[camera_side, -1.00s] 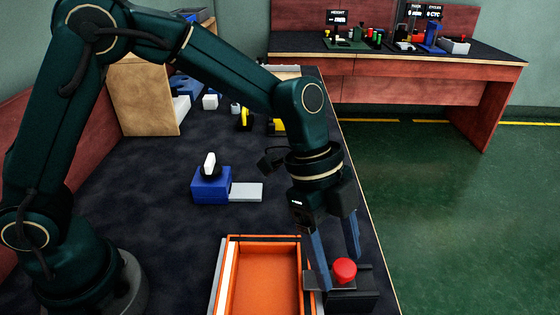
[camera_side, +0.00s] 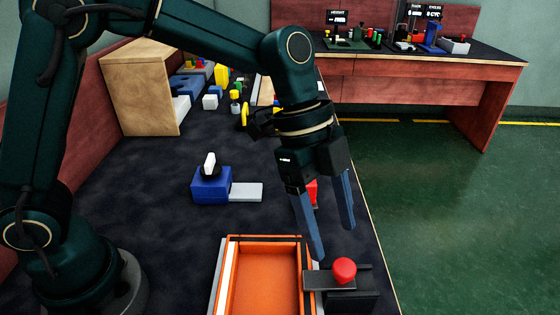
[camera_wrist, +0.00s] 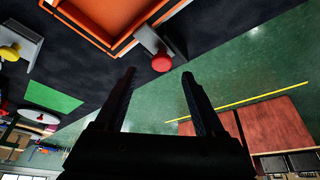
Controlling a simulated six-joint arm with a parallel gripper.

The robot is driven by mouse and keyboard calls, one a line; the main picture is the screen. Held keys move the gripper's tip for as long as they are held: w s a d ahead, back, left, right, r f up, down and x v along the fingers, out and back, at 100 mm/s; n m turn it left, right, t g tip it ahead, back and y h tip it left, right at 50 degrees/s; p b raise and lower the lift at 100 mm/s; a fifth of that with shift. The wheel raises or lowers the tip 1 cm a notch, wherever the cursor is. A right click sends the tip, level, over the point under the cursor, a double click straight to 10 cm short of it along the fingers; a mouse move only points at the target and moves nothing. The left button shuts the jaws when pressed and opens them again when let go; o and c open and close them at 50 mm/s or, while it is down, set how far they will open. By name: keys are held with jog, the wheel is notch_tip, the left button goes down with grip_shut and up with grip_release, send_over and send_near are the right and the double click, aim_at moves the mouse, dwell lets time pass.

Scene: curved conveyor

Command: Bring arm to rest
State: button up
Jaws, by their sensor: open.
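My gripper (camera_side: 335,240) is open and empty, with its two blue-grey fingers pointing down. In the side view it hangs above the dark table near its right edge, just behind and above a red button (camera_side: 344,269) on a dark box. The fingers do not touch the button. In the wrist view the open fingers (camera_wrist: 158,80) show with nothing between them, and the red button (camera_wrist: 161,62) lies ahead of them.
An empty orange tray (camera_side: 266,280) stands left of the button. A blue block with a white knob (camera_side: 210,185) sits mid-table. Something red (camera_side: 312,192) shows behind the fingers. Several small parts and a wooden box (camera_side: 140,90) are at the back. A second workbench (camera_side: 420,75) stands beyond.

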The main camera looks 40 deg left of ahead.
jog(key=s+a+r+n+t, duration=0.3)
jog(key=a+r+n+t, duration=0.1)
jog(key=a+r, duration=0.45)
jog(key=s+a+f+n+t+y, duration=0.1)
jog(key=s+a+f+n+y, duration=0.3)
jog(key=s+a+n, duration=0.4)
jog(key=a+f+n, duration=0.1)
jog(key=n, duration=0.5)
jog(key=shift+s+t, duration=0.25)
jog(key=shift+t, duration=0.05)
